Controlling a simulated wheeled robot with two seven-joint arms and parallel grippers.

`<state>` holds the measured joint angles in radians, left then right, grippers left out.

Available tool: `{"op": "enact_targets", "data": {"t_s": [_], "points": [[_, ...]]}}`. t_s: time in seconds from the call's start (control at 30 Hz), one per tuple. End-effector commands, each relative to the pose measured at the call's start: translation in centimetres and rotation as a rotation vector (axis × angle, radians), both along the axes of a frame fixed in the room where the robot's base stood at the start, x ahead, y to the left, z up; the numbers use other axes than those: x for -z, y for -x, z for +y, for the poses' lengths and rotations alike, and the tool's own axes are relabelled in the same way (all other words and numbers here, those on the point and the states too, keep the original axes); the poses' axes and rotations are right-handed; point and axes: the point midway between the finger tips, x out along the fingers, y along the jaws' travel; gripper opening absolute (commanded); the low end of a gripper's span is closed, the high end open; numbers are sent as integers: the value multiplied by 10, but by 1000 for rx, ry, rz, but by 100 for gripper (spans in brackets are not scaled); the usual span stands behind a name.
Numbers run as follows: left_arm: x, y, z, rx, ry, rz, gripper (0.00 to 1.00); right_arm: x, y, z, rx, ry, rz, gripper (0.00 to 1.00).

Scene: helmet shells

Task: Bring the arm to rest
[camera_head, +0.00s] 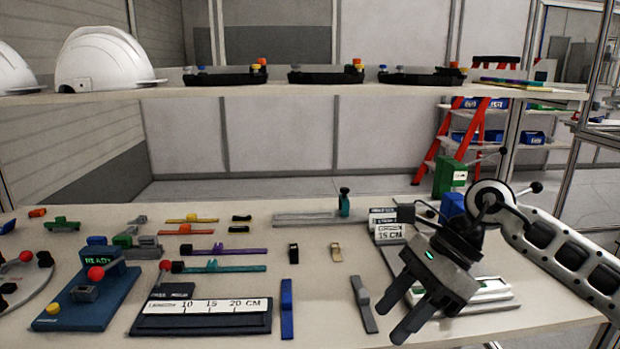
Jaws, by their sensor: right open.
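My right arm (570,255) comes in from the right edge over the workbench. My right gripper (384,316) is open and empty, its two dark fingers pointing down and to the left above the front right of the bench. A grey strap-like part (363,303) lies just left of the fingers, apart from them in the picture. A white and green tray (490,291) is partly hidden behind the gripper. My left gripper does not show.
The workbench (330,215) holds a blue "READY" fixture (100,290), a length gauge (200,315), a blue strip (287,308) and several small coloured parts. White helmet shells (102,60) and black trays (330,77) stand on the shelf above. Bare bench lies around the small clips.

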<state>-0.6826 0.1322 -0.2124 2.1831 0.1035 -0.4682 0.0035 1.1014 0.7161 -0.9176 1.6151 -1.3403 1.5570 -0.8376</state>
Motion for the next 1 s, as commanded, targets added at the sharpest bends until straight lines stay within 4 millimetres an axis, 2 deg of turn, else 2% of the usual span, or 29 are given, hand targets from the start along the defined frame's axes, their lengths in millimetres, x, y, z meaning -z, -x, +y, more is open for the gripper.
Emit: {"op": "enact_targets", "data": {"t_s": [0.03, 0.13, 0.2, 0.3, 0.4, 0.47, 0.57, 0.67, 0.7, 0.83, 0.9, 1.0], "points": [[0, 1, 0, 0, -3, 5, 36, 7, 15, 29, 16, -122, 76, 45], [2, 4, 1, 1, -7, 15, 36, 2, 42, 86, 116, -429, 285, 45], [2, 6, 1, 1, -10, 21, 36, -11, 55, 114, 226, -647, 476, 45], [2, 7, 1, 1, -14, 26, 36, -31, 58, 131, 422, -929, 785, 45], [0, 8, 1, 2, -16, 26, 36, -36, 46, 123, 660, -1171, 1131, 45], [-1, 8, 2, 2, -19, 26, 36, -28, 36, 110, 821, -1297, 1350, 45], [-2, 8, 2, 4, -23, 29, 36, 8, 25, 78, 1115, -1469, 1727, 45], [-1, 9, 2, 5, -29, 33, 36, 68, 32, 42, 1442, -1592, 2110, 45], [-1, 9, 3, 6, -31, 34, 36, 94, 41, 30, -1523, 1573, -2182, 45], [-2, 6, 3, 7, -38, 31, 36, 162, 84, 2, -1393, 1204, -1887, 45], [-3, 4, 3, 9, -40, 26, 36, 186, 109, -6, -1337, 1072, -1770, 45], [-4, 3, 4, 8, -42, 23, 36, 208, 135, -12, -1282, 952, -1656, 45]]}}
